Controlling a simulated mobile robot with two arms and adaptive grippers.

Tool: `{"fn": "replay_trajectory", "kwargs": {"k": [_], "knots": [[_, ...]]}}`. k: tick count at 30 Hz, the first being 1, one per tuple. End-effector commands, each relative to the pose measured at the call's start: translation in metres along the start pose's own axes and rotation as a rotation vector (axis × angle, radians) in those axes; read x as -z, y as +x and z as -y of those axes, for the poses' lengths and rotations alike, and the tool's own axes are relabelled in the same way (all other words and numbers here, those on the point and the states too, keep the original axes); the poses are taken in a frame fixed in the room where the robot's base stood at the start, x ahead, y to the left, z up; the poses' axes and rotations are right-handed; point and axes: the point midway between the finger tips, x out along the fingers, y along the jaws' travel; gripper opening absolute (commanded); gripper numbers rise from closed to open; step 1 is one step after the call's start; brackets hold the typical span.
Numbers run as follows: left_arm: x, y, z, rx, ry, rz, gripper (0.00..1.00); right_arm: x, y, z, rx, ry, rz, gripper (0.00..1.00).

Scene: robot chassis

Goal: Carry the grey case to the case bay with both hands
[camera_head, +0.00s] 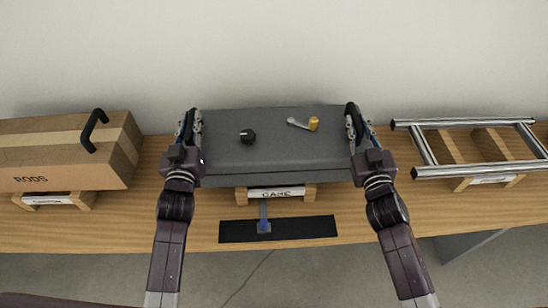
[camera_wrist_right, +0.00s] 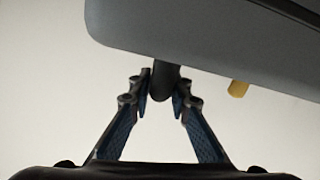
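The grey case (camera_head: 275,150), a flat box with a black knob, a small lever and a yellow cylinder on top, is over a wooden stand (camera_head: 240,194) labelled CASE. I cannot tell whether it rests on the stand or is just above it. My left gripper (camera_head: 194,122) is at its left end; its grip is hidden. My right gripper (camera_head: 354,120) is at its right end. In the right wrist view, the right gripper's fingertips (camera_wrist_right: 162,88) close around a dark handle (camera_wrist_right: 165,74) on the case (camera_wrist_right: 200,38).
A cardboard box (camera_head: 65,150) marked RODS, with a black handle, stands at left on a labelled wooden stand. A metal tube frame (camera_head: 465,145) lies on another stand at right. A black strip (camera_head: 300,229) with a blue piece lies in front of the case on the wooden table.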

Motion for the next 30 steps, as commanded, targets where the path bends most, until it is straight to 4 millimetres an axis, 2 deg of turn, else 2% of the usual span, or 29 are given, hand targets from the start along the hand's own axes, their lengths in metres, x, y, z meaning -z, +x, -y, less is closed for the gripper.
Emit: {"fn": "replay_trajectory", "kwargs": {"k": [1, 4, 12, 16, 20, 30], "knots": [[0.002, 0.0, 0.0, 0.0, 0.0, -0.001, 0.24, 0.0, 0.0, 0.0, 0.001, 0.0, 0.001, 0.24], [0.001, 0.0, 0.0, 0.0, 0.0, 0.0, 0.33, 0.001, 0.0, 0.0, 0.0, 0.001, 0.001, 0.33], [0.0, -0.001, 0.0, 0.0, 0.0, 0.001, 0.33, 0.001, 0.0, 0.0, -0.001, 0.002, 0.001, 0.33], [-0.001, -0.009, 0.0, 0.0, -0.001, 0.003, 0.33, 0.001, 0.0, 0.0, -0.001, 0.002, 0.001, 0.33], [-0.001, -0.028, 0.0, 0.0, -0.001, 0.004, 0.33, 0.001, 0.0, 0.0, -0.001, 0.002, 0.001, 0.33], [0.0, -0.09, 0.0, 0.0, -0.001, 0.003, 0.33, 0.001, 0.0, 0.0, -0.001, 0.003, 0.0, 0.33]]}}
